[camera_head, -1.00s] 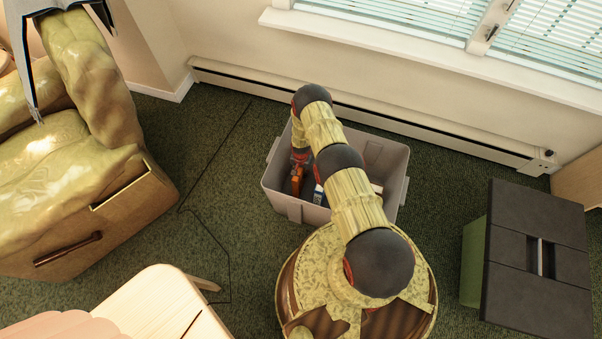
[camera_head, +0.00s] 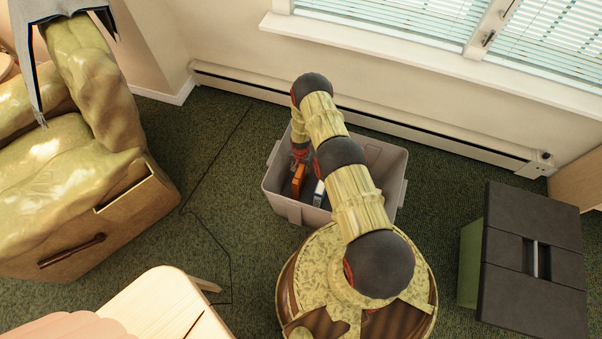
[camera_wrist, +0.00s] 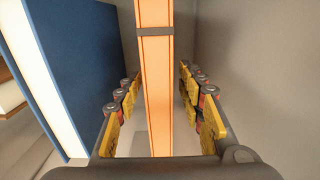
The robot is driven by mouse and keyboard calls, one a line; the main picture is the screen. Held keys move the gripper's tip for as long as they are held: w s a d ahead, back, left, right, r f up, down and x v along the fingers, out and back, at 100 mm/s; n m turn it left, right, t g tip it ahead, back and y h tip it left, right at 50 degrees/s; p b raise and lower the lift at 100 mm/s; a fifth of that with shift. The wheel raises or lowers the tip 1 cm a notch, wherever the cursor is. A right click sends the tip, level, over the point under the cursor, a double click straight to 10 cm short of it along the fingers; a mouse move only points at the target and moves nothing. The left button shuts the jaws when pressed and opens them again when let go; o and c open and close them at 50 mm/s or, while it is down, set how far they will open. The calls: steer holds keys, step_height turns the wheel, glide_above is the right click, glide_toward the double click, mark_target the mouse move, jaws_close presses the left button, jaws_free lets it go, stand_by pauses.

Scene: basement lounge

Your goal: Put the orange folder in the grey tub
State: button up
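The grey tub (camera_head: 290,207) stands on the carpet near the wall. The orange folder (camera_head: 299,181) is upright on edge inside its left part. In the wrist view the orange folder (camera_wrist: 155,85) stands between the two yellow-padded fingers of my gripper (camera_wrist: 160,100). The fingers are spread, with a gap visible on each side of the folder. In the head view my gripper (camera_head: 301,158) is low in the tub, partly hidden by my arm. The folder's lower end is hidden.
A blue book-like item (camera_wrist: 75,60) with pale page edges stands left of the folder in the tub. The tub's right side is partly hidden by my arm. A baseboard heater (camera_head: 440,125) runs behind. A dark-lidded box (camera_head: 535,265) stands right; an armchair (camera_head: 70,170) stands left.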

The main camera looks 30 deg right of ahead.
step_height(320, 180, up, 6)
steer(key=shift+p, duration=0.8)
steer(key=w+r, duration=0.6)
steer(key=r, duration=0.6)
step_height(320, 180, up, 36)
steer(key=n+t, duration=0.2)
steer(key=n, duration=0.2)
glide_above(301, 167)
steer(key=w+a, duration=0.4)
steer(key=w, duration=0.2)
steer(key=s+a+r+n+t, duration=0.1)
steer(key=s+r, duration=0.2)
steer(key=r, duration=0.4)
steer(key=s+a+r, duration=0.2)
steer(key=s+r, duration=0.2)
steer(key=r, duration=0.3)
steer(key=s+a+r+n+t, duration=0.1)
steer(key=s+r, duration=0.3)
steer(key=s, duration=0.5)
steer(key=s+a+r+n, duration=0.1)
steer(key=s+a+r, duration=0.1)
steer(key=s+r, duration=0.3)
steer(key=s+a+r+n+t, duration=0.1)
steer(key=s+r, duration=0.3)
steer(key=s, duration=0.9)
steer(key=shift+s+a+r+n+t, duration=0.15)
steer(key=shift+a+r+n+t, duration=0.15)
steer(key=shift+n, duration=0.3)
